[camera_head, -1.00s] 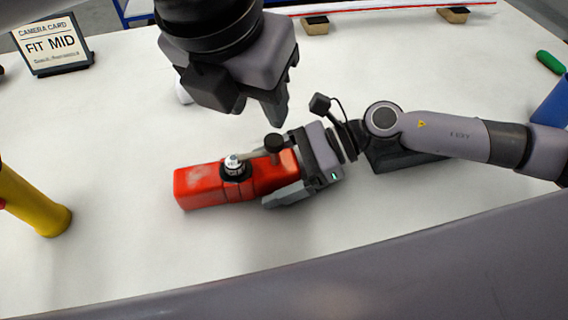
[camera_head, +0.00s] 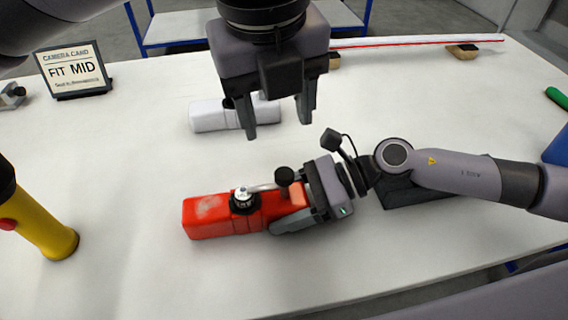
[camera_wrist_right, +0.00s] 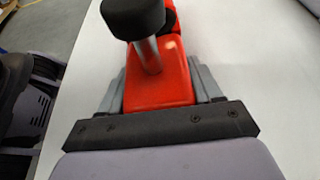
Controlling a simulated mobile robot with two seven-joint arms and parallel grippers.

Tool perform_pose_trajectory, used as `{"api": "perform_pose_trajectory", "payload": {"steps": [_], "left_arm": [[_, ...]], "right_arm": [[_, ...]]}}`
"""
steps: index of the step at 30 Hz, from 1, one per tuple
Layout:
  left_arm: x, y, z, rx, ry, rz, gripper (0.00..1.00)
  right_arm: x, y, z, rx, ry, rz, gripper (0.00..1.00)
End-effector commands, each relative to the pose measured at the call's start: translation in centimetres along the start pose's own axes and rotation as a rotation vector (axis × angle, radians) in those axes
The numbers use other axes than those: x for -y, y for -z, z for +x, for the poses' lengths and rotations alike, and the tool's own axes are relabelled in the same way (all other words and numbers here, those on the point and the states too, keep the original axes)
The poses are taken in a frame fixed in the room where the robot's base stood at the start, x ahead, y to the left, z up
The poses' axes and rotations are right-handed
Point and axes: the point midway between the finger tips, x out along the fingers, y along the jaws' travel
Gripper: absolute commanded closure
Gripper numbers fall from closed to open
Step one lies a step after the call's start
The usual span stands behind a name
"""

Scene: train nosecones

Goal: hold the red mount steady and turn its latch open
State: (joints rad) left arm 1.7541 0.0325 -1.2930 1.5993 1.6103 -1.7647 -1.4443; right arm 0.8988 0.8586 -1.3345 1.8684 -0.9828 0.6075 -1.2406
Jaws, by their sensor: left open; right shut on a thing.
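The red mount (camera_head: 212,219) lies flat on the white table in the head view. Its latch (camera_head: 262,189) is a metal lever on a dark round pivot, with a black knob at the end towards my right gripper. My right gripper (camera_head: 290,210) is shut on the right end of the mount, one finger along each side. In the right wrist view the mount (camera_wrist_right: 160,82) sits between the fingers, and the black knob (camera_wrist_right: 132,14) stands above it. My left gripper (camera_head: 278,118) is open and empty, pointing down above the table, behind the mount and apart from it.
A white mount-like block (camera_head: 209,115) lies behind, near my left gripper. A card reading FIT MID (camera_head: 75,70) stands at the back left. A small block (camera_head: 462,52) lies at the back right. The front middle table is clear.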

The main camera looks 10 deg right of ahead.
Motion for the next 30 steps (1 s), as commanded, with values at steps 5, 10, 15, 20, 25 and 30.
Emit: {"api": "perform_pose_trajectory", "payload": {"steps": [5,10,15,20,25,30], "left_arm": [[0.8,-0.6,-0.6,-0.058,-0.064,-0.331,0.44],[1.1,-0.9,-1.0,-0.089,-0.116,-0.553,0.44],[1.3,-1.0,-1.1,-0.102,-0.142,-0.655,0.44],[1.1,-0.8,0.2,-0.103,-0.148,-0.671,0.44],[0.8,-0.4,3.3,-0.102,-0.149,-0.671,0.44],[0.5,0.1,6.7,-0.103,-0.147,-0.669,0.44]], "right_arm": [[0.0,0.0,0.0,0.000,0.000,0.000,0.72],[0.0,0.0,0.0,0.000,0.000,0.000,0.72],[0.0,0.0,0.0,0.001,0.000,0.000,0.72],[0.0,0.0,0.0,0.001,0.000,0.000,0.72],[0.0,-0.1,0.0,0.001,0.000,0.000,0.72],[0.0,-0.1,0.0,0.001,0.000,0.000,0.72]]}}
